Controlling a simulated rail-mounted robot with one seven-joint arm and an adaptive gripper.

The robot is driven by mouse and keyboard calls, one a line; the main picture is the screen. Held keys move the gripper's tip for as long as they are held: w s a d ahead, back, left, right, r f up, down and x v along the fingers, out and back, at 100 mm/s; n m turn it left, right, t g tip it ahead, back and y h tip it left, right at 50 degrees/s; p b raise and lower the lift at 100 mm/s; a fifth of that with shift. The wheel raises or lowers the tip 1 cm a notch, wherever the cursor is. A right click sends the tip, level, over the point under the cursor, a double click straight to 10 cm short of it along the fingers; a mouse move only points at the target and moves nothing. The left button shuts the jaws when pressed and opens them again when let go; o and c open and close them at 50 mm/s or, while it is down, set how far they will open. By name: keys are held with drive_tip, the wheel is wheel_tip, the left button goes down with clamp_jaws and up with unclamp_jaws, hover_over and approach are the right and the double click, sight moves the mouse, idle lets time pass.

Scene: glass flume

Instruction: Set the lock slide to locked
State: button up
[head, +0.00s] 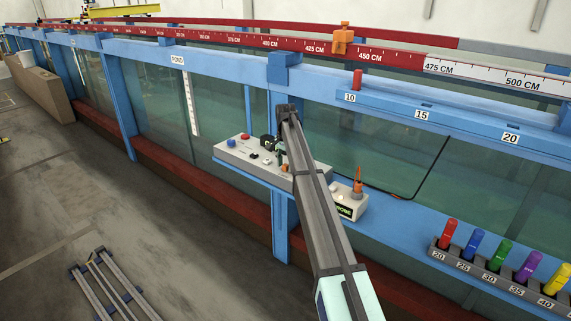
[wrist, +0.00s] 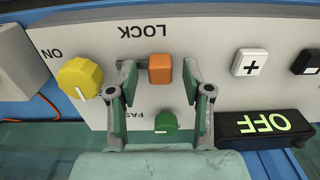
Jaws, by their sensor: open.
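The lock slide (wrist: 160,68) is an orange block on the light grey panel (wrist: 75,40), under the label LOCK, which reads upside down in the wrist view. My gripper (wrist: 159,77) is open, with one finger on either side of the orange block. No locked or unlocked mark is readable.
Close to the fingers are a yellow knob (wrist: 80,78) marked ON and a green knob (wrist: 166,123). A white plus button (wrist: 249,62) and a display reading OFF (wrist: 264,124) are to the right. A probe box (head: 349,202) stands right of the panel.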

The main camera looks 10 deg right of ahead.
clamp_jaws()
drive_tip(key=shift+s+d, duration=0.8)
drive_tip(key=shift+s, duration=0.1)
unclamp_jaws()
drive_tip(key=shift+d, duration=0.1)
wheel_tip(320, 180, up, 12)
